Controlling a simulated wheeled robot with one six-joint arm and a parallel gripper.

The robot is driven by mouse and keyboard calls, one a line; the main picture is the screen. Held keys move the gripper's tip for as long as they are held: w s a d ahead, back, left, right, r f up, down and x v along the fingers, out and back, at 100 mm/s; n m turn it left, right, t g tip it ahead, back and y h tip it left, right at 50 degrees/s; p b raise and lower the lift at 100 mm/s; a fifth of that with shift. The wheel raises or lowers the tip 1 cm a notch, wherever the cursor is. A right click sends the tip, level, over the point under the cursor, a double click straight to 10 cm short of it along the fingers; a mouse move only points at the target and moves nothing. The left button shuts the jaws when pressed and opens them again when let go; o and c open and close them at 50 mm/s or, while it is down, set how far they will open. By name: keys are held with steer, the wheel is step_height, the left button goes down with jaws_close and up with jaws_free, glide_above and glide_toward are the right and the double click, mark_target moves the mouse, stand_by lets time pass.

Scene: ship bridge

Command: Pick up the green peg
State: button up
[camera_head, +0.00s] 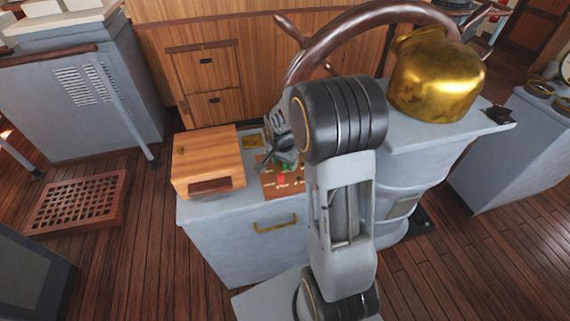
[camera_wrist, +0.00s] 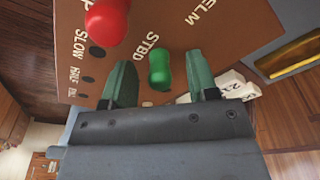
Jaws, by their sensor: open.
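The green peg (camera_wrist: 160,70) stands in a brown lettered board (camera_wrist: 140,22) in the wrist view, near the letters STBD. My gripper (camera_wrist: 164,82) is open, with one green fingertip on each side of the peg and a visible gap on both sides. In the head view my gripper (camera_head: 284,150) is over the board (camera_head: 284,188) on the grey cabinet, and a bit of the green peg (camera_head: 283,168) shows below it. My arm hides part of the board there.
A red peg (camera_wrist: 107,20) stands in the same board, left of the green one. Small white labelled blocks (camera_wrist: 232,86) lie to the right. A wooden box (camera_head: 208,162) sits left of the board on the grey cabinet (camera_head: 240,250). A ship's wheel (camera_head: 345,30) and brass dome (camera_head: 437,78) stand behind my arm.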

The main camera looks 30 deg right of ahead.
steer(key=shift+c, duration=0.5)
steer(key=c, duration=0.9)
steer(key=shift+r, duration=0.15)
